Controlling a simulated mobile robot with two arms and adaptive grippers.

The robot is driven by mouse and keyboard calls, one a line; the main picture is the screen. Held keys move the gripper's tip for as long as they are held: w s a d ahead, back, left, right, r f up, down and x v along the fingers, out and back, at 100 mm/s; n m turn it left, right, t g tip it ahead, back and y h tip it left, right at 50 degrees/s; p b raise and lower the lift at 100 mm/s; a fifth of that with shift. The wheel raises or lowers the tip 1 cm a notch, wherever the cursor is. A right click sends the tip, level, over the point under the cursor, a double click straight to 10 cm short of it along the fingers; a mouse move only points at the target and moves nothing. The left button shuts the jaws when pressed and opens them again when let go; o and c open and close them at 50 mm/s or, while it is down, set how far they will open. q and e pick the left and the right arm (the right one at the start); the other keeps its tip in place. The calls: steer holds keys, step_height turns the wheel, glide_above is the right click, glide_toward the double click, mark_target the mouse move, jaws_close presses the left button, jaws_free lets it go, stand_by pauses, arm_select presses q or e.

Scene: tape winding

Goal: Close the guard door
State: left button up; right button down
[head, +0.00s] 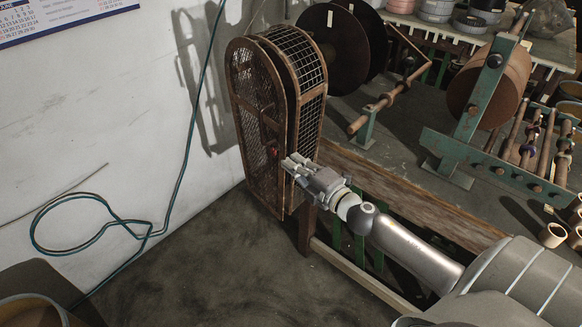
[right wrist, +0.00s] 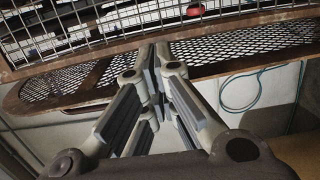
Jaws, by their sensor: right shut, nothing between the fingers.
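The guard door (head: 250,100) is a tall, round-topped brown frame with mesh, on the left face of the wire guard cage (head: 310,75). A dark gap shows between the door and the cage along the upper edge, so the door looks slightly ajar. A small red part (head: 274,151) sits on the door. My right gripper (head: 289,163) is shut and empty, its fingertips close to the door's right edge. In the right wrist view the fingertips (right wrist: 158,72) overlap the mesh door (right wrist: 240,65); contact is unclear. My left gripper is out of view.
A wooden-railed bench (head: 415,195) with reels and a green winding stand (head: 480,100) stands to the right. A green cable (head: 150,232) hangs along the white wall at the left. The floor (head: 230,270) before the door is clear.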

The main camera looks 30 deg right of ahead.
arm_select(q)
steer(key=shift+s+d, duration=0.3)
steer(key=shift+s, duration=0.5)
